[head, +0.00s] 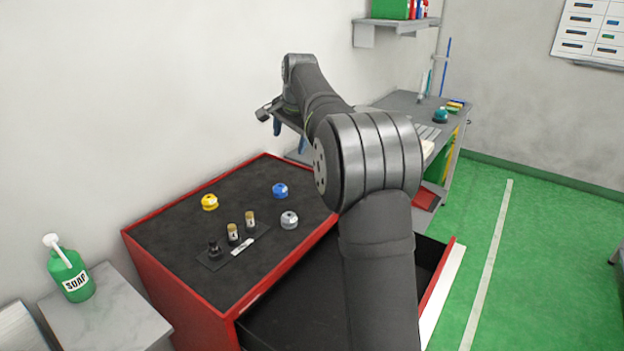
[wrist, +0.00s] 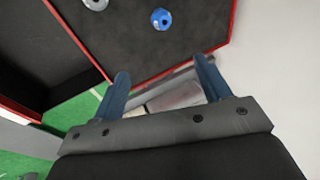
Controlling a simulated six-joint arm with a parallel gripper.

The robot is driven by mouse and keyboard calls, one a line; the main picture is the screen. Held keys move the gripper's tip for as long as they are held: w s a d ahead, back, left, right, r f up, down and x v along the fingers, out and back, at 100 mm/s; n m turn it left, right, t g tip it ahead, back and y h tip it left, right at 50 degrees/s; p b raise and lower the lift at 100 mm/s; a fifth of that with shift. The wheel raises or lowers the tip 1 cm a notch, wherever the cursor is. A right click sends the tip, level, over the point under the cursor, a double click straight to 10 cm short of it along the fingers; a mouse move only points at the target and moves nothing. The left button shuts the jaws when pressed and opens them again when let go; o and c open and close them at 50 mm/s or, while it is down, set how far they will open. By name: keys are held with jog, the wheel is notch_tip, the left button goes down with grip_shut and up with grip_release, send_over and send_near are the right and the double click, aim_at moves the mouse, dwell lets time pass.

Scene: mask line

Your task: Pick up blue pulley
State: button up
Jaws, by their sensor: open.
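The blue pulley (head: 280,190) sits on the black top of the red cabinet (head: 175,270), near its back right. It also shows in the wrist view (wrist: 161,19), at the top middle, ahead of the fingertips and apart from them. My gripper (wrist: 162,78) has two blue fingers spread wide with nothing between them. In the head view my gripper (head: 276,123) hangs at the end of the arm, beyond and above the cabinet's far right corner, partly hidden by my own arm.
A yellow pulley (head: 209,202) and a grey pulley (head: 289,220) stand near the blue one. A small plate (head: 212,264) with several posts is in front. An open drawer (head: 437,280) juts out at right. A wall stands behind; a workbench (head: 410,104) lies beyond.

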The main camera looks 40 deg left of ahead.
jog(key=s+a+f+n+h, duration=0.1)
jog(key=a+f+n, duration=0.2)
jog(key=f+n, duration=0.3)
jog(key=n+t, duration=0.1)
jog(key=n, duration=0.1)
send_near(280, 188)
jog(key=x, duration=0.4)
jog(key=shift+d+f, duration=0.1)
jog(key=shift+f, duration=0.2)
jog(key=shift+a+x, duration=0.2)
jog(key=shift+x, duration=2.55)
jog(key=c, duration=1.1)
jog(key=shift+r, duration=0.15)
